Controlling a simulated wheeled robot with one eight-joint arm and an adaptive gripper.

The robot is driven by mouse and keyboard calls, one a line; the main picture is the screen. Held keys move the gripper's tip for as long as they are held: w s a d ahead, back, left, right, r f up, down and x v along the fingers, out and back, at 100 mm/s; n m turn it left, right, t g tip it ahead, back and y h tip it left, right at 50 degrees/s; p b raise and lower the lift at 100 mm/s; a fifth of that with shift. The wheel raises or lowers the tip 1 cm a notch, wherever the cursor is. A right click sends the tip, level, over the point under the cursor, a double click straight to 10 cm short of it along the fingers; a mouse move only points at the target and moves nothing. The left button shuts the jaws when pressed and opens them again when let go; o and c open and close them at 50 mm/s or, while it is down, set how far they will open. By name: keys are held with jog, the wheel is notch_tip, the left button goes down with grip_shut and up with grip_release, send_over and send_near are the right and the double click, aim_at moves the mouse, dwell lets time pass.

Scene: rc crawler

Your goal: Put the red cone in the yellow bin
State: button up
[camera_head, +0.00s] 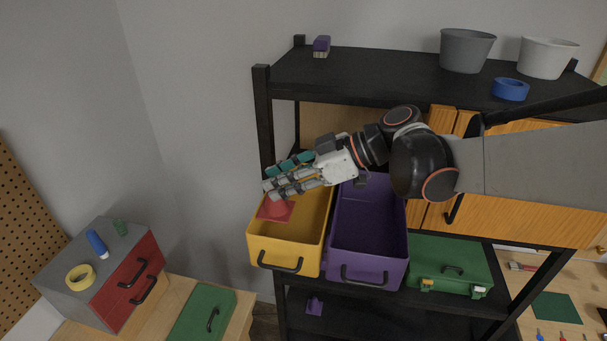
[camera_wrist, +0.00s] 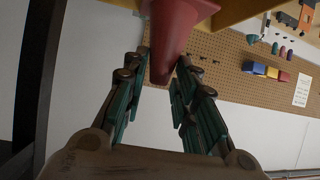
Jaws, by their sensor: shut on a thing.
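The red cone (camera_head: 277,209) shows below my fingers, over or inside the far left part of the yellow bin (camera_head: 285,251). I cannot tell whether its base touches the bin's floor. In the wrist view the cone (camera_wrist: 177,35) has its narrow end between the finger pads, with its wide base away from the camera. My gripper (camera_head: 268,188) reaches in from the right above the bin's far end and is shut on the cone's narrow end. The fingers hide part of the cone in the head view. A yellow edge (camera_wrist: 240,12) shows beside it in the wrist view.
A purple bin (camera_head: 367,269) stands right beside the yellow one, with a green case (camera_head: 450,264) further right. The black shelf's top board (camera_head: 385,75) and left post (camera_head: 263,130) are close to my arm. A grey and red toolbox (camera_head: 105,275) stands lower left.

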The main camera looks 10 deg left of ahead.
aim_at(284, 218)
notch_tip(284, 218, down, 10)
jog(key=shift+p, duration=0.3)
jog(key=shift+f, duration=0.1)
jog(key=shift+s, duration=0.1)
jog(key=o, duration=0.9)
jog(key=b+v, duration=0.1)
jog(key=v, duration=1.1)
